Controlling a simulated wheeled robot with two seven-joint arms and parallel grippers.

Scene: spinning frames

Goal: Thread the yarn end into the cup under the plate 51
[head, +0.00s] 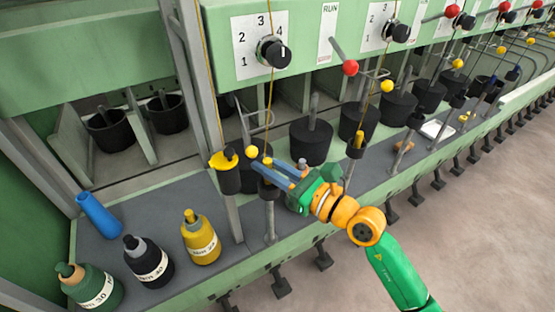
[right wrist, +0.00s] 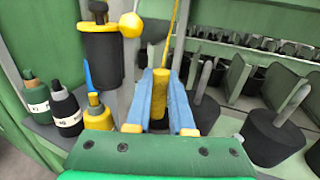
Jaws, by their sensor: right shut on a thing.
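My right gripper (head: 268,168) has blue fingers and comes in from the lower right. It is shut on a yellow piece (right wrist: 152,85), apparently the yarn end, at the foot of a thin yellow yarn (head: 269,100) that runs up past a dial. A black cup (head: 268,189) on a grey post is just below the fingertips, partly hidden by them. A similar black cup with a yellow top (head: 229,180) stands to its left; it also shows in the right wrist view (right wrist: 101,44). I cannot read a plate 51. My left gripper is out of view.
Labelled bottles in green (head: 92,290), black (head: 147,262) and yellow (head: 201,240) stand on the grey shelf with a blue tube (head: 98,215). A yellow ball (head: 251,152) is close left of the fingers. Black bobbins (head: 311,145) line the machine; the floor at right is clear.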

